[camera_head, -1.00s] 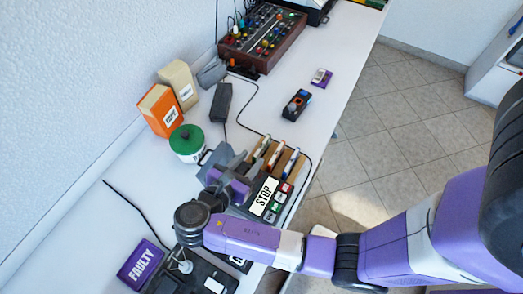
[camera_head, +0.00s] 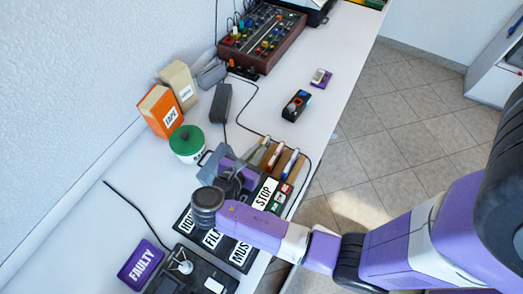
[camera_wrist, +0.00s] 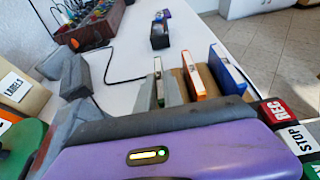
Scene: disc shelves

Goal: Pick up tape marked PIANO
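Several tapes stand on edge in a wooden rack (camera_head: 291,167), which also shows in the wrist view (camera_wrist: 183,84). One has an orange edge (camera_wrist: 194,76), one a blue edge (camera_wrist: 226,70), and a pale one (camera_wrist: 158,74) stands at the left. I cannot read PIANO on any of them.
A panel with STOP (camera_head: 265,193) and REC keys is beside the rack, close to my gripper. A green-lidded tub (camera_head: 187,144), an orange box (camera_head: 160,110) and a cream box (camera_head: 179,85) stand by the wall. A purple FAULTY tray (camera_head: 140,265) is at the front.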

